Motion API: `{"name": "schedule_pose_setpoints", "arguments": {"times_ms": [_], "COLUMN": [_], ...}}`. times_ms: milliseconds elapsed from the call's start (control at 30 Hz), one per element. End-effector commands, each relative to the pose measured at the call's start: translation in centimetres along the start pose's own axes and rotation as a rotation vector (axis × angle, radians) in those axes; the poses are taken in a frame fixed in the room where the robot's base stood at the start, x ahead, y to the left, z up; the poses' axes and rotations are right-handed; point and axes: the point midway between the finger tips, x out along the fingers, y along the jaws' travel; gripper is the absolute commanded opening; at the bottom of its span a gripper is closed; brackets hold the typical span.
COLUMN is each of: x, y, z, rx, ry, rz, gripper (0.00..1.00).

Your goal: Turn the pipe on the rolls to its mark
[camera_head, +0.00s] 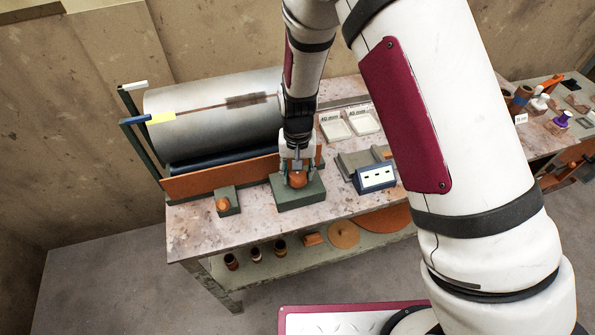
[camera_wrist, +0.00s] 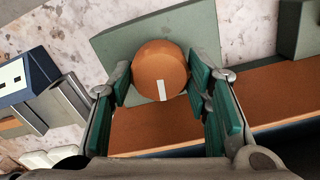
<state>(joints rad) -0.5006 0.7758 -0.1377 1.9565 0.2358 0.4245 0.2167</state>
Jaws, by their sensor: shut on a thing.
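The pipe (camera_head: 200,124) is a large grey metal cylinder lying on dark rolls (camera_head: 208,160) at the left of the bench. A brown line with a dark rusty patch runs along its upper side. A yellow strip (camera_head: 161,119) lies at the line's left end, beside a blue-tipped post (camera_head: 135,121). My gripper (camera_head: 297,176) points down at the green box in front of the rolls. It is shut on the round orange knob (camera_wrist: 160,64), its green pads at the knob's two sides. The knob's white mark (camera_wrist: 162,90) shows in the wrist view. The pipe's right end is hidden behind my arm.
A smaller green box (camera_head: 228,201) with an orange knob stands to the left. An orange board (camera_head: 215,180) fronts the rolls. White trays (camera_head: 350,123) and a blue-faced box (camera_head: 376,179) stand to the right. The bench's front left is clear.

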Motion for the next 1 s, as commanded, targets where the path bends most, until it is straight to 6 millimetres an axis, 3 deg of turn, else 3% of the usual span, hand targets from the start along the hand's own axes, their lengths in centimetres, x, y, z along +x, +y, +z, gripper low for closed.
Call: {"name": "schedule_pose_setpoints", "arguments": {"times_ms": [533,567,633,1000], "x": [-0.04,-0.04,-0.04,-0.35], "y": [-0.01,-0.01,-0.01,-0.03], "z": [-0.06,-0.05,-0.05,-0.05], "rx": [0.022,0.022,0.022,0.021], "ry": [0.001,0.001,0.001,0.002], "rz": [0.0,0.0,0.0,-0.001], "gripper": [0.16,0.51,0.65,0.65]}}
